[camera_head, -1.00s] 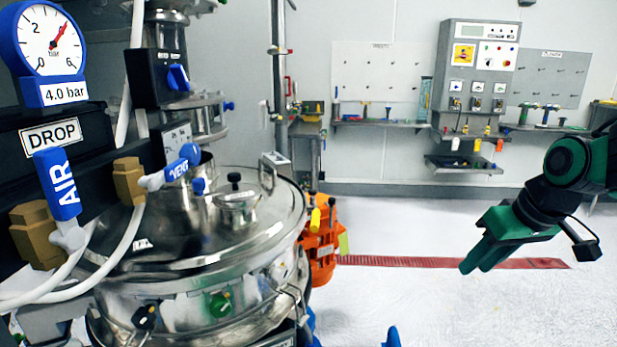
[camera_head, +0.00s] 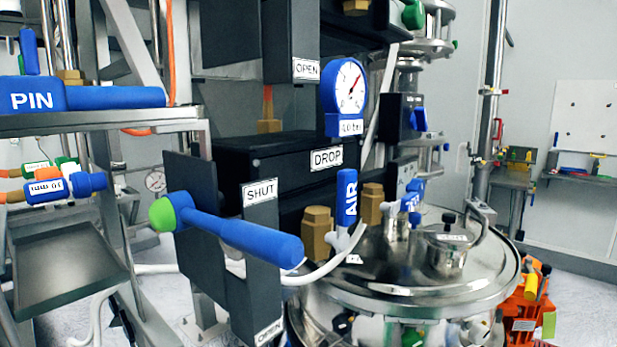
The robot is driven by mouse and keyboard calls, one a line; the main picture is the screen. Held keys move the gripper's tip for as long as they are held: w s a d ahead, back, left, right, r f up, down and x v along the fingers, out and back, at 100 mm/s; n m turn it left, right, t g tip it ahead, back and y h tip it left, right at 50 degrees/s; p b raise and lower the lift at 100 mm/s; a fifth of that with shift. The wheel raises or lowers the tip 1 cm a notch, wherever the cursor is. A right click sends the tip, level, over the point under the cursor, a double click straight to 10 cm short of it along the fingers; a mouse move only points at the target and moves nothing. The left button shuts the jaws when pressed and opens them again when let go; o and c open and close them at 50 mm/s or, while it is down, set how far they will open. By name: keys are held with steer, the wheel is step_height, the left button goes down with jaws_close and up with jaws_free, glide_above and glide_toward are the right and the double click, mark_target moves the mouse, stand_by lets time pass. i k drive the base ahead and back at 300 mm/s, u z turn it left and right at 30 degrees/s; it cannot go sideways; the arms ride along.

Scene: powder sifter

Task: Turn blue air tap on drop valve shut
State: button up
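The blue AIR tap (camera_head: 347,197) stands upright below the black DROP valve block (camera_head: 285,172), in the middle of the view. It sits on a white fitting between two brass fittings, with a white hose running from it. The DROP label (camera_head: 326,159) is just above and left of the tap. A round gauge (camera_head: 344,88) with a red needle, marked in bar, is mounted above it. My gripper is not in this view.
A large blue lever (camera_head: 240,238) with a green end projects in front of a dark plate marked SHUT and OPEN. A steel vessel lid (camera_head: 410,275) lies below right. A blue PIN handle (camera_head: 90,97) rests on a shelf at left. Floor shows at lower right.

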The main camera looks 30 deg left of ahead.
mark_target(347, 179)
steer(key=u, duration=1.15)
